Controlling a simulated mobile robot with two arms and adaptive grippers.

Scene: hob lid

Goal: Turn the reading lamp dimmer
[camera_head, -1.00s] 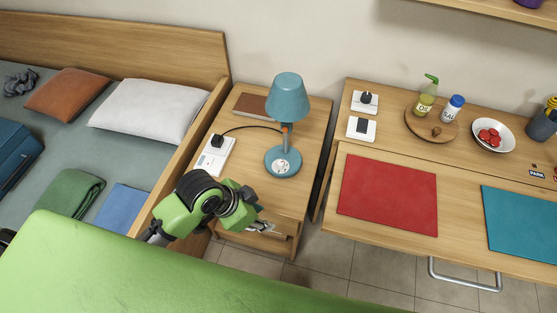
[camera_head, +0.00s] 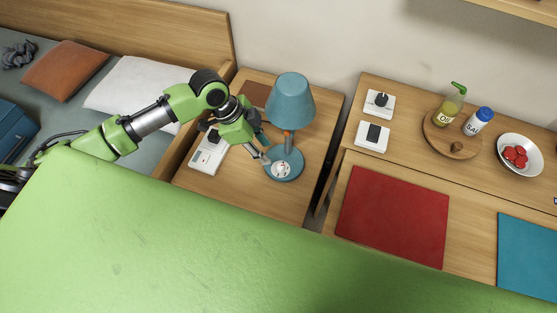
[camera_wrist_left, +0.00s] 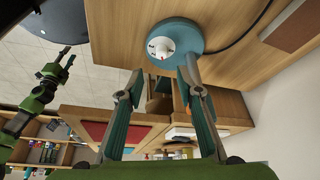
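The teal reading lamp (camera_head: 290,100) stands on the wooden bedside table. Its round base carries a white dimmer knob (camera_head: 281,170), which also shows in the left wrist view (camera_wrist_left: 161,47) with a small red mark. My left gripper (camera_head: 264,157) is just left of the knob and the lamp stem in the head view. In the left wrist view its two fingers (camera_wrist_left: 161,82) are spread and empty, with the knob beyond the tips, apart from them. My right gripper (camera_wrist_left: 56,70) shows small at the left of the wrist view, its fingers apparently apart.
A white power strip (camera_head: 208,152) with a black plug lies left of the lamp, and a brown book (camera_head: 255,94) lies behind. To the right, beyond a gap, a desk holds two switch plates, a red mat (camera_head: 394,215) and a round tray. The bed is at left.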

